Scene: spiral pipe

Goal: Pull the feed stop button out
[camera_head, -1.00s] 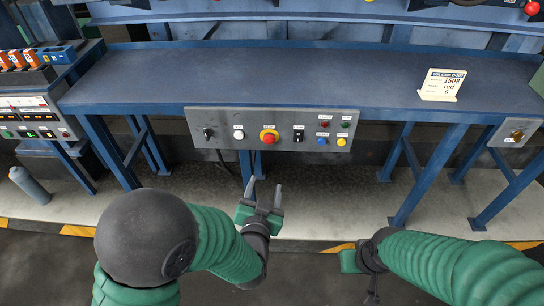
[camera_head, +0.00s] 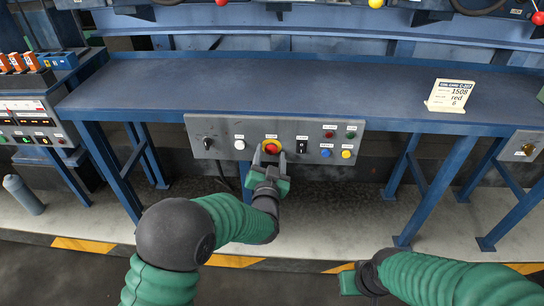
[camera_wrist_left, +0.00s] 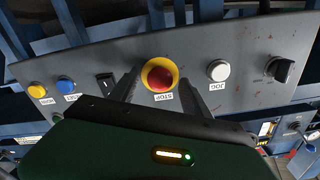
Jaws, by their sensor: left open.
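The red stop button (camera_head: 271,146) with its yellow ring sits on the grey control panel (camera_head: 222,125) at the front of the blue bench. In the left wrist view the red button (camera_wrist_left: 160,78) shows above a label reading STOP. My left gripper (camera_head: 270,158) is open and empty just in front of the button. In the wrist view its two fingers reach toward the panel, one on each side of the button. I cannot tell whether they touch it.
On the panel are a white JOG button (camera_wrist_left: 218,70), a black knob (camera_wrist_left: 282,69), a black switch (camera_head: 302,147), and blue (camera_head: 325,153), yellow (camera_head: 346,154), red and green buttons. A sign card (camera_head: 451,95) stands on the blue bench (camera_head: 180,85).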

